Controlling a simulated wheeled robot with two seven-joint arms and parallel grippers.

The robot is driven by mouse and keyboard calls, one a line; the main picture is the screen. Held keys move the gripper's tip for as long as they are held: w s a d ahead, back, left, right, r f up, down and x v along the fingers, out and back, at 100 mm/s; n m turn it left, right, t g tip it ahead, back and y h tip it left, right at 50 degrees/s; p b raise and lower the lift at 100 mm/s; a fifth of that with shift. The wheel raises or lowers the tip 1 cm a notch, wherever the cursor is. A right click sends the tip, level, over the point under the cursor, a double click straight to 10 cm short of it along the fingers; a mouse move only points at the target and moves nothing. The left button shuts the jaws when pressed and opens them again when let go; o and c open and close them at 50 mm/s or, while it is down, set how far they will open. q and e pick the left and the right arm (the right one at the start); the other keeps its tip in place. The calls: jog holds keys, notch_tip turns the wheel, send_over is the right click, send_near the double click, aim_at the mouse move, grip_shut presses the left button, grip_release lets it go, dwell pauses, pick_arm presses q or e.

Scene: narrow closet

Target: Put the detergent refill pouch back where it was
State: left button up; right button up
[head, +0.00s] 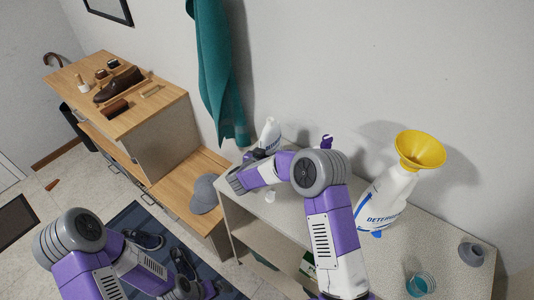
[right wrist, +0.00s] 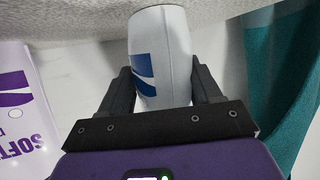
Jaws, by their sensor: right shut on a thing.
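The detergent refill pouch (head: 269,132) is white with blue print and stands upright near the wall, at the back of the pale speckled counter (head: 315,236). My right gripper (head: 262,153) is around it, partly hidden by my own arm. In the right wrist view my right gripper (right wrist: 164,92) has one dark finger on each side of the pouch (right wrist: 163,55) and is shut on it. I cannot tell whether the pouch's base touches the counter.
A white detergent bottle (head: 384,200) with a yellow funnel (head: 420,150) stands right of my right arm. A purple-capped softener bottle (head: 327,140) is behind that arm; its label shows in the wrist view (right wrist: 25,120). A teal cloth (head: 214,70) hangs left of the pouch.

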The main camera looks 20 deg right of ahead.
jog(key=shift+r, duration=0.1)
jog(key=shift+b, duration=0.4)
jog(key=o, duration=1.7)
jog(key=shift+c, duration=0.2)
jog(key=shift+p, duration=0.35)
jog(key=v, duration=1.2)
jog(key=shift+b, duration=0.45)
